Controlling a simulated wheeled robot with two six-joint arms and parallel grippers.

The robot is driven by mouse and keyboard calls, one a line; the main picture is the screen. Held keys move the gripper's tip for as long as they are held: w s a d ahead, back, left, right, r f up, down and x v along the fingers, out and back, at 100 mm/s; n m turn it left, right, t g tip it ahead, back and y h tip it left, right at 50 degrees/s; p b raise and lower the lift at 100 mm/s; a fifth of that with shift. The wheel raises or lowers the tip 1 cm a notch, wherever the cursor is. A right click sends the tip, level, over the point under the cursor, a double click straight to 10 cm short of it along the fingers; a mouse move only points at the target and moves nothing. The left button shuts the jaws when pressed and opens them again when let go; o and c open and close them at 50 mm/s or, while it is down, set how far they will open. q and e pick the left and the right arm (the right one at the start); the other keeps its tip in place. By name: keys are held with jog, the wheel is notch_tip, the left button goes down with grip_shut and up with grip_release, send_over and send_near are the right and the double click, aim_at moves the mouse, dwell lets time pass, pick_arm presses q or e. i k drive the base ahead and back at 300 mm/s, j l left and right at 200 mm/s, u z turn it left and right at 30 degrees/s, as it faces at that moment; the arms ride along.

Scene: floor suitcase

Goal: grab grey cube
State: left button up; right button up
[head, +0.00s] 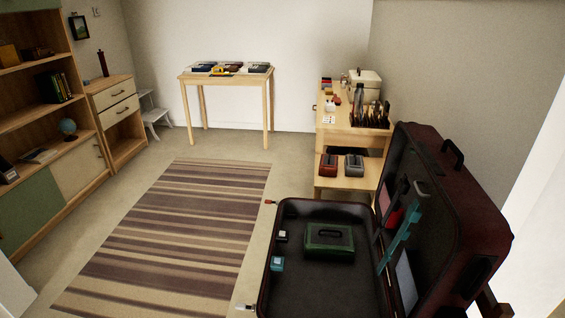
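A small pale cube (282,236), whitish to light grey with a dark side, sits inside the open suitcase (318,203) near its left wall. It is the only thing there that looks like a grey cube, but it is too small to be sure of its colour. A teal cube (277,263) sits nearer, along the same wall. A dark green box (329,240) with a handle lies to their right. Neither of my grippers shows in the head view.
The suitcase's dark red lid (460,190) stands open on the right. A striped rug (170,235) covers the floor to the left. A low bench (345,182) with two boxes stands behind the suitcase. Small objects, one red-tipped (270,202) and one whitish (243,307), lie by its left side.

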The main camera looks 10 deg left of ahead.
aim_at(354, 164)
jog(key=u, duration=2.25)
jog(key=i+j+u, duration=0.3)
jog(key=i, duration=0.15)
jog(key=i+j+u, duration=0.1)
jog(key=i+u, duration=0.15)
jog(key=i, duration=0.25)
jog(key=i+l+z, duration=0.15)
jog(key=z, duration=0.35)
jog(key=i+z, duration=0.7)
jog(key=z, duration=0.25)
jog(key=i+j+z, duration=0.15)
jog(key=z, duration=0.35)
jog(key=i+l+z, duration=0.15)
jog(key=i+z, duration=0.2)
jog(key=i, duration=0.55)
jog(key=i+z, duration=0.35)
jog(key=i, duration=0.5)
jog(key=i+j, duration=0.15)
jog(key=i, duration=0.35)
jog(key=i+j+z, duration=0.1)
jog(key=i, duration=0.45)
jog(key=i+j, duration=0.15)
jog(key=i, duration=0.35)
jog(key=z, duration=0.05)
